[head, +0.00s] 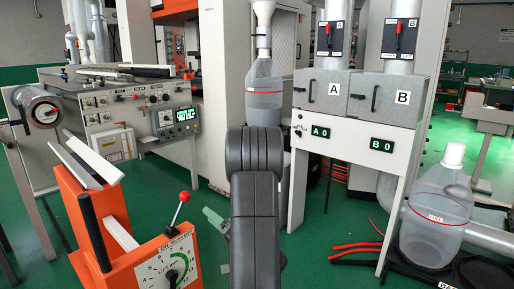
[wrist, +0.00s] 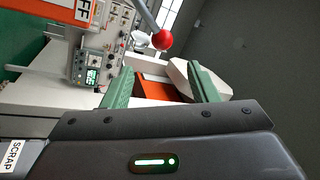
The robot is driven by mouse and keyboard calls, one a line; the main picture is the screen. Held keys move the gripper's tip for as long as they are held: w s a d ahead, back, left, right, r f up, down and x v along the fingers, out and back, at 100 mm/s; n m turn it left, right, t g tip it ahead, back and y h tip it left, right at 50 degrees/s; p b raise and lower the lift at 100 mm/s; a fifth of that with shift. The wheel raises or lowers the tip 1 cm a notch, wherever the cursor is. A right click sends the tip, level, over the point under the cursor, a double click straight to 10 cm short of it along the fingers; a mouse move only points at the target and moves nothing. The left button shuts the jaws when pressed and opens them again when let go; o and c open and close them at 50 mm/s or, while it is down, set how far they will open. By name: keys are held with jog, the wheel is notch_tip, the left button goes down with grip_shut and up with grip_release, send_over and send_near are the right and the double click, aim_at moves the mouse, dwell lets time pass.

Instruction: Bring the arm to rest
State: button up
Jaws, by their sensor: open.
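My dark grey arm rises through the middle of the head view. One pale green finger of my gripper (head: 214,218) shows just left of the arm, and the rest is hidden behind it. In the wrist view my gripper (wrist: 163,80) has its two green fingers wide apart, with nothing held between them. A red ball knob (wrist: 162,40) on a grey rod shows beyond the fingers, apart from them. In the head view a red knob (head: 184,197) tops a lever on the orange machine, to the left of my gripper.
The orange machine (head: 92,215) with a dial stands close at front left. A grey control bench (head: 110,115) is behind it. Hoppers A (head: 322,92) and B (head: 388,100) stand right of my arm. A clear canister (head: 437,215) and red hoses (head: 355,250) are at right. Green floor shows between.

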aim_at(186, 197)
jog(key=x, duration=1.4)
jog(key=shift+s+a+r, duration=0.15)
jog(key=shift+a+r, duration=0.05)
jog(key=shift+a, duration=0.05)
jog(key=shift+s+a+r+n+g+p, duration=0.2)
jog(key=shift+s+n+g, duration=0.1)
jog(key=shift+n, duration=0.35)
jog(key=shift+s+a+r+n+g+p, duration=0.15)
jog(key=shift+s+n+g, duration=0.1)
jog(key=shift+n, duration=0.4)
